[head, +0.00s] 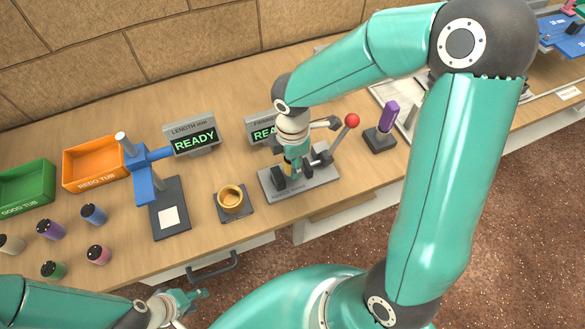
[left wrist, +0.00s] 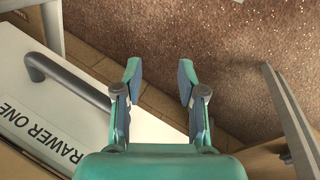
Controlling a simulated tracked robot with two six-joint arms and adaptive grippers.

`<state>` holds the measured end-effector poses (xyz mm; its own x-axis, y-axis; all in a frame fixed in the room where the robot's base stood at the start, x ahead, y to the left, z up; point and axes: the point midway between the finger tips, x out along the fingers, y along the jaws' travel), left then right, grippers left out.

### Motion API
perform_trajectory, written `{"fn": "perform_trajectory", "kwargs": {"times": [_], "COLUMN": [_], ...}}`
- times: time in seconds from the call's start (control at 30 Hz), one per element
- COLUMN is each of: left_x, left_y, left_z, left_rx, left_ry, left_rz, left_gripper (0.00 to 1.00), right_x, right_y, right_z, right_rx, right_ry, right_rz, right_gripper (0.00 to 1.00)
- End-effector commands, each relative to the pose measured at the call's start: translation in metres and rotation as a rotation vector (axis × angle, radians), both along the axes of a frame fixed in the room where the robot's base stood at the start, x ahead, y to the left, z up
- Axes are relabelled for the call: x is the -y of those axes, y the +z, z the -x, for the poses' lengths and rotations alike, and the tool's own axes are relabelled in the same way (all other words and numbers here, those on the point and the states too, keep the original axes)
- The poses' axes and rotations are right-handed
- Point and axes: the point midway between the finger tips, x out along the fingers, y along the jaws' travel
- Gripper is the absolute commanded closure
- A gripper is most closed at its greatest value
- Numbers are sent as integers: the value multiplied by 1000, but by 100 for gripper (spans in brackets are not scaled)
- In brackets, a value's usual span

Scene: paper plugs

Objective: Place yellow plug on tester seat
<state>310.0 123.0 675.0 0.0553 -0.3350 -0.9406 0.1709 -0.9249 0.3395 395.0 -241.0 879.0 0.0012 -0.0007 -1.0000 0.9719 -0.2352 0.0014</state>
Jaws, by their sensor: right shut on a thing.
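My right gripper (head: 293,158) is shut, pointing down over the grey tester base (head: 312,190). A small bit of the yellow plug (head: 288,168) shows at its fingers; most of the plug is hidden. The tester's seat is hidden behind the gripper, so I cannot tell whether the plug touches it. The tester has a lever with a red ball (head: 352,120) and a display reading READY (head: 262,131), partly covered by my arm. My left gripper (head: 190,297) is low at the front of the table; in the left wrist view its fingers (left wrist: 160,85) are apart and empty.
A gold ring-shaped cup (head: 231,199) on a dark base stands left of the tester. A length gauge (head: 147,172), an orange tub (head: 93,163), a green tub (head: 27,187) and several plugs are farther left. A purple object (head: 388,115) on a dark stand is to the right.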

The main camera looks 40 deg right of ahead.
Motion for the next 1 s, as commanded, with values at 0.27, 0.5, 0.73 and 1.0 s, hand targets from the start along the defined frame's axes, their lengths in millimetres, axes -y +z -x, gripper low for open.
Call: {"fn": "perform_trajectory", "kwargs": {"times": [0.27, 0.5, 0.73, 1.0], "left_x": [0, 0, 0, 0], "left_y": [-4, -4, -6, -6], "left_z": [0, 0, 0, 0], "left_rx": [0, 0, 0, 0], "left_ry": [0, 0, 0, 0], "left_rz": [0, 0, 0, 0], "left_gripper": [60, 60, 60, 60], "right_x": [0, 0, 0, 0], "right_y": [-34, -34, -36, -36], "right_z": [1, 0, 0, 0], "right_rx": [-3, -1, -1, -1], "right_ry": [0, 0, 1, 1], "right_rz": [-1, 0, 0, 0], "right_gripper": [88, 88, 42, 36]}}
